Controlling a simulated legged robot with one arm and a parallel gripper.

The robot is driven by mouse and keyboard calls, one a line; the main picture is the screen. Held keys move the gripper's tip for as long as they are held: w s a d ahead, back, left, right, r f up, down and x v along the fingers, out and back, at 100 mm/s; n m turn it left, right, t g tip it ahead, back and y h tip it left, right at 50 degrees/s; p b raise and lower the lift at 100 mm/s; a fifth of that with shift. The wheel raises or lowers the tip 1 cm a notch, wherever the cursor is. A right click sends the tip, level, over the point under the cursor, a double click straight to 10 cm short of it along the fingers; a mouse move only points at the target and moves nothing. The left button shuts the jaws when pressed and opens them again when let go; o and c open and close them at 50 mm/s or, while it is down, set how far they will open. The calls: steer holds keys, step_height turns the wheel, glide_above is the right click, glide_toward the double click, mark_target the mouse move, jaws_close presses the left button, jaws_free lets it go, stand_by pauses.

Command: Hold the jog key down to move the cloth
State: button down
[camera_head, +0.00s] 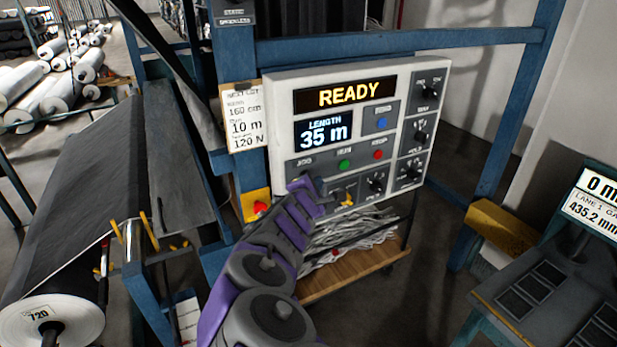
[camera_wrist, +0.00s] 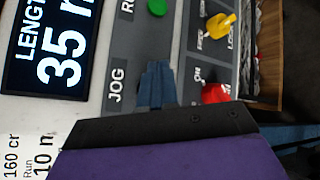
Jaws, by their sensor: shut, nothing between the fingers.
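The white control panel (camera_head: 283,90) shows READY and a length of 35 m. The JOG label (camera_head: 304,161) sits at the panel's lower left, and it also shows in the wrist view (camera_wrist: 116,86). My gripper (camera_head: 302,183) is shut and empty, its fingertips over the spot just below that label. The blue-grey fingertips also show in the wrist view (camera_wrist: 157,78). They hide the jog key, so I cannot tell whether they touch or press it. The dark cloth (camera_head: 85,170) runs down at the left to a white-ended roll (camera_head: 60,325) marked 720.
A green button (camera_head: 344,164) and a red button (camera_head: 378,155) lie right of JOG. A red switch (camera_wrist: 214,93) and a yellow switch (camera_wrist: 222,25) sit below. A paper card (camera_head: 243,115) reads 10 m. Blue frame posts (camera_head: 510,110) stand around the panel.

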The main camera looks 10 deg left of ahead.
steer(key=shift+w+a+f+p, duration=0.15)
steer(key=shift+a+p, duration=0.3)
steer(key=shift+a, duration=0.5)
steer(key=shift+w+a+f+p, duration=0.15)
steer(key=shift+a+p, duration=0.25)
steer(key=shift+a, duration=0.5)
steer(key=shift+d+r, duration=0.1)
steer(key=shift+d, duration=0.05)
stand_by(6.0)
